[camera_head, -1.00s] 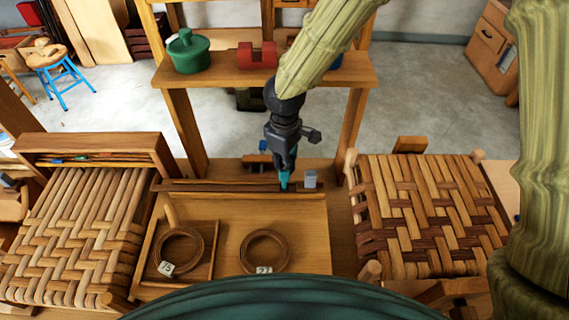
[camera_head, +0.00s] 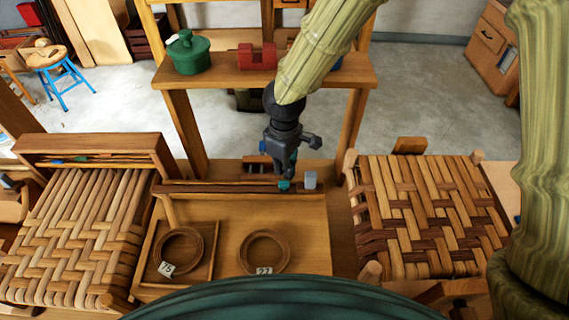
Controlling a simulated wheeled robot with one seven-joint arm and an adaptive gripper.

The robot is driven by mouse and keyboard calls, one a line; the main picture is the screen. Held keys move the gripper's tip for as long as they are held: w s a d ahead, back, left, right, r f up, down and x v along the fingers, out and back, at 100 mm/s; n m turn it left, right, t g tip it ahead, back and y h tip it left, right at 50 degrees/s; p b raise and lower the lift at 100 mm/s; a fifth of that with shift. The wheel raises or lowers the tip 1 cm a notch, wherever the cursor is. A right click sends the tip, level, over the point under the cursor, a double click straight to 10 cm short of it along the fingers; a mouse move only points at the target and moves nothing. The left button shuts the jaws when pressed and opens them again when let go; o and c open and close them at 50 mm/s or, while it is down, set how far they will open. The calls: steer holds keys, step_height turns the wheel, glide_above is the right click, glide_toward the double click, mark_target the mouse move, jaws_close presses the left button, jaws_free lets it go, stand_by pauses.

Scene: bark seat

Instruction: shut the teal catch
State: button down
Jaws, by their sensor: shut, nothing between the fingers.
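The teal catch (camera_head: 284,185) is a small teal piece at the dark wooden bar (camera_head: 220,187) along the back edge of the work board. It looks short and low, lying at about the bar's height. Whether the fingertips touch the catch, I cannot tell. Part of the catch may be hidden by the fingers.
Two brown coils with number tags lie on the board: a left coil (camera_head: 180,251) in a shallow tray and a right coil (camera_head: 264,252). Woven seats flank the board, left (camera_head: 75,235) and right (camera_head: 430,215). A shelf (camera_head: 215,75) behind holds a green pot (camera_head: 188,54) and a red block (camera_head: 257,57).

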step_height(320, 180, up, 8)
steer(key=w+p, duration=0.1)
steer(key=p, duration=0.5)
steer(key=shift+w+f, duration=0.15)
steer(key=shift+w, duration=0.05)
